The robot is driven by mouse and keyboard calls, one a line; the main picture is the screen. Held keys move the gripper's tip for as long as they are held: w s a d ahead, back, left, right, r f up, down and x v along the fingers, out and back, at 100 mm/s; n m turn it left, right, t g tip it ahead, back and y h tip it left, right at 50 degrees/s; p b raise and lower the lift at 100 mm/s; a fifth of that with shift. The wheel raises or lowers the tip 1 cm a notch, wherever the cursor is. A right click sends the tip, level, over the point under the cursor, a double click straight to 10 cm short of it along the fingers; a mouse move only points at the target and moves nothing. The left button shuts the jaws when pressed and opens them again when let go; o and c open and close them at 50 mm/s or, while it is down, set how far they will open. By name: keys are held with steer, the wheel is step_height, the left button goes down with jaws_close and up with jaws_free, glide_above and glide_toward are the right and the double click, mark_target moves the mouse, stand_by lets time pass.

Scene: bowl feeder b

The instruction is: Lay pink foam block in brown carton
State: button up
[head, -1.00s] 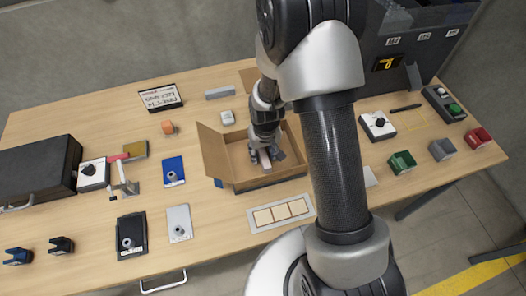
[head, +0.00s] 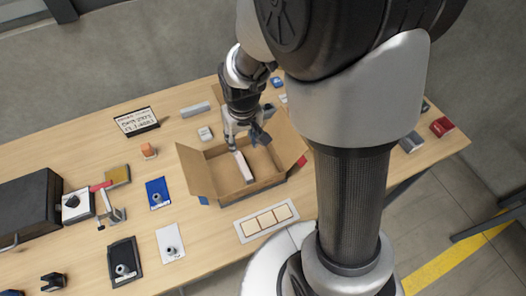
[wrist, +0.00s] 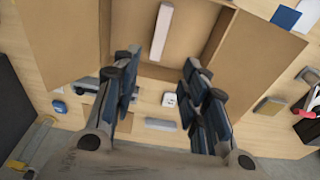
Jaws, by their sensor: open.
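The pale pink foam block (head: 243,167) lies flat on the floor of the open brown carton (head: 265,165), toward its left side. In the wrist view the block (wrist: 161,32) shows lengthwise on the floor of the carton (wrist: 198,32). My gripper (head: 247,142) is above the carton's far side, near the block's far end. In the wrist view my gripper (wrist: 160,66) has its fingers spread wide with nothing between them, apart from the block.
The carton's flaps stand folded outward. A blue plate (head: 159,192) and a white plate (head: 170,243) lie to the left. A sign (head: 137,121) and a grey bar (head: 195,110) are behind.

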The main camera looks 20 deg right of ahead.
steer(key=s+r+t, duration=0.2)
steer(key=s+r, duration=1.6)
steer(key=s, duration=0.1)
steer(key=shift+t, duration=0.4)
